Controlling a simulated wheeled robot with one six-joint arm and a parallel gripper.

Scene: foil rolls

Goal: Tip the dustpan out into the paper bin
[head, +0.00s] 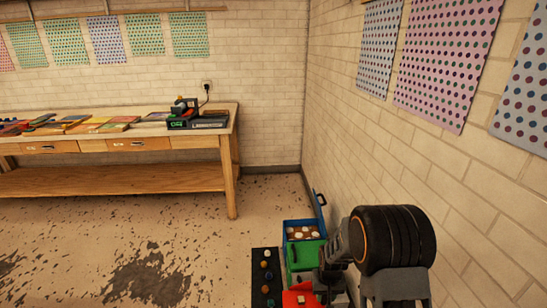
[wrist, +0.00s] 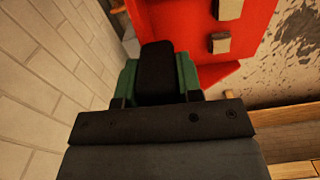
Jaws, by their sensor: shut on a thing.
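My gripper (wrist: 157,80) is shut on the black handle of the red dustpan (wrist: 255,35), with one green-sided finger on each side of the handle. A few pale blocks lie against the red pan in the wrist view. In the head view, a red part of the dustpan (head: 300,297) shows at the bottom edge, beside my arm. A blue container (head: 287,224) stands on the floor by the right wall with white and brown round pieces in it. A green container (head: 304,254) is just in front of it. I cannot tell which one is the paper bin.
A black strip (head: 265,293) with several small round things lies left of the containers. The brick wall (head: 345,150) is close on the right. A wooden workbench (head: 110,180) stands at the back left. The stained floor (head: 160,250) between is open.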

